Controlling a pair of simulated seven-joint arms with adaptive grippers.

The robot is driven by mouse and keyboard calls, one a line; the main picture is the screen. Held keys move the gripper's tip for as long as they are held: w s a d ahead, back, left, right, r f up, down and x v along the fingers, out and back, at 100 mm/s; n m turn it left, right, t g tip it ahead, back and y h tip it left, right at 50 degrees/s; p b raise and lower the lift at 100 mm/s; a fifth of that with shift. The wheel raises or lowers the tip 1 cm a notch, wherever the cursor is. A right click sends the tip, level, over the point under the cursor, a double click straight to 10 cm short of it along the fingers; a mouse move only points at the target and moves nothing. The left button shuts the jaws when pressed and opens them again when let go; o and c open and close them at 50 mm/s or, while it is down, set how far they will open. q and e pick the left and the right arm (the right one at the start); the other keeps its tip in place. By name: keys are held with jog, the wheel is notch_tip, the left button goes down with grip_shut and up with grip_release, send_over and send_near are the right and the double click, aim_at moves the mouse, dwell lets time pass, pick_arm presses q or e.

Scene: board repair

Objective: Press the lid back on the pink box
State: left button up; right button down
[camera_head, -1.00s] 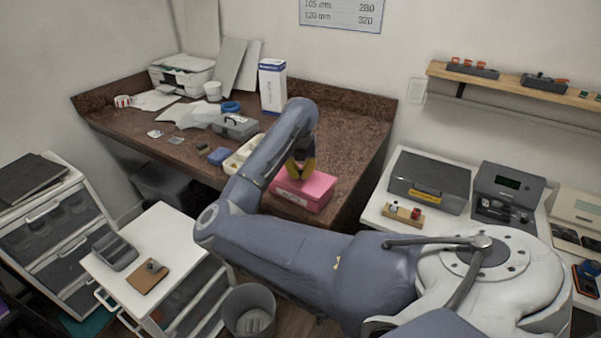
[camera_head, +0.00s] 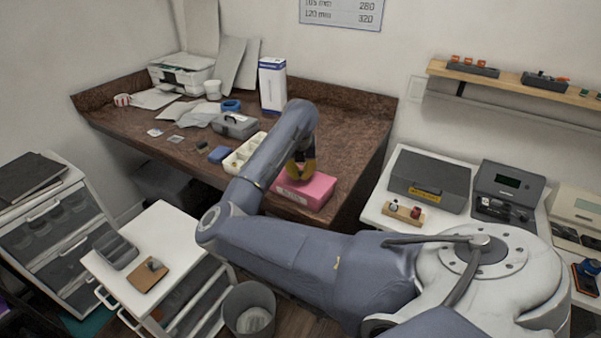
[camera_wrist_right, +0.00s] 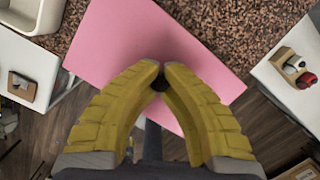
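The pink box (camera_head: 312,194) sits near the front right edge of the brown workbench. Its flat pink top also fills much of the right wrist view (camera_wrist_right: 115,40). I cannot make out a seam between lid and box, so I cannot tell how the lid sits. My right gripper (camera_head: 300,180) points down over the pink top, its yellow fingertips at or very near it. In the right wrist view the fingers (camera_wrist_right: 161,75) meet with a small dark patch between the tips, and no clear object is held. My left gripper is not in view.
A cream divided tray (camera_head: 240,158) and a blue block (camera_head: 218,155) lie left of the box. A grey toolbox (camera_head: 236,125) and a white carton (camera_head: 272,86) stand behind. A white side table (camera_head: 381,206) stands to the right, with a floor gap between. A bin (camera_head: 249,310) stands below.

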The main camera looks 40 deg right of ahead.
jog(key=shift+f, duration=0.35)
jog(key=c, duration=0.9)
grip_release()
jog(key=shift+c, duration=0.2)
jog(key=shift+r, duration=3.45)
grip_shut()
jog(key=shift+f, duration=3.3)
